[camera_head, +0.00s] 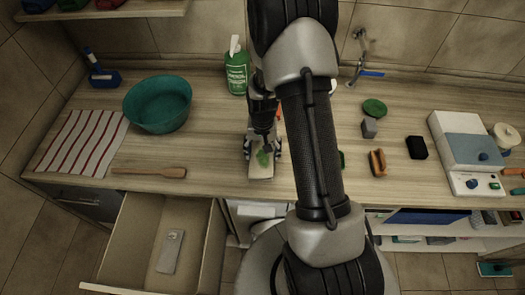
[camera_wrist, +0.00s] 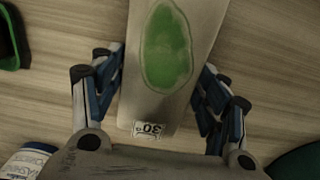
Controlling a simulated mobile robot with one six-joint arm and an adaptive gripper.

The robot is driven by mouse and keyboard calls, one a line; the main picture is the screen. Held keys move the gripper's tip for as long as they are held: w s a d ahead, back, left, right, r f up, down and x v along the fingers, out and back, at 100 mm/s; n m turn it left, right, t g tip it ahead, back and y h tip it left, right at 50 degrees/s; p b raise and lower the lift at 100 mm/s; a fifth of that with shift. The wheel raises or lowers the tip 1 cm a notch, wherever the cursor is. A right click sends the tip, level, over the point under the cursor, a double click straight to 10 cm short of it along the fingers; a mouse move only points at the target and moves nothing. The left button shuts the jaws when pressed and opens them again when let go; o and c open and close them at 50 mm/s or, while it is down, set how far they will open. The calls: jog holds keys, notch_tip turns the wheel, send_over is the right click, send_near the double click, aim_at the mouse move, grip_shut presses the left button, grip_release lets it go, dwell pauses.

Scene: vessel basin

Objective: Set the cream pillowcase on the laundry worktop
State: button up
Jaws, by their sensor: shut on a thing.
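The cream pillowcase (camera_head: 261,172) is a small folded bundle with a green oval patch. In the head view it is at the front part of the laundry worktop (camera_head: 215,150), near the middle. It also shows in the wrist view (camera_wrist: 152,108), with a "30°" label at its near end. My gripper (camera_head: 262,153) points down and is shut on the pillowcase, with a finger at each side of it in the wrist view (camera_wrist: 157,98). I cannot tell whether the pillowcase touches the worktop or is just above it.
An open drawer (camera_head: 118,250) juts out below, with a pale grey item (camera_head: 171,250) inside. A teal basin (camera_head: 157,105), striped cloth (camera_head: 82,142) and wooden spatula (camera_head: 148,172) lie to the left. A green bottle (camera_head: 237,75) stands behind; an orange-brown brush (camera_head: 377,162) lies right.

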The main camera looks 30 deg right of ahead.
jog(key=shift+f, duration=0.2)
jog(key=o, duration=1.2)
jog(key=shift+o, duration=0.2)
notch_tip(320, 180, up, 12)
jog(key=p, duration=0.2)
notch_tip(320, 180, up, 15)
jog(key=n+t, duration=0.2)
jog(key=n, duration=0.1)
send_over(262, 151)
jog(key=s+a, duration=0.5)
jog(key=a, duration=0.1)
jog(key=s+a+r+n+t, duration=0.1)
jog(key=s+a+r+n, duration=0.1)
jog(key=s, duration=0.5)
jog(key=s+a+r+n+t, duration=0.1)
jog(key=s+a+r, duration=0.3)
jog(key=s+r, duration=0.2)
jog(key=shift+s+r+n+t, duration=0.2)
jog(key=shift+s+n+t, duration=0.15)
jog(key=shift+s, duration=0.5)
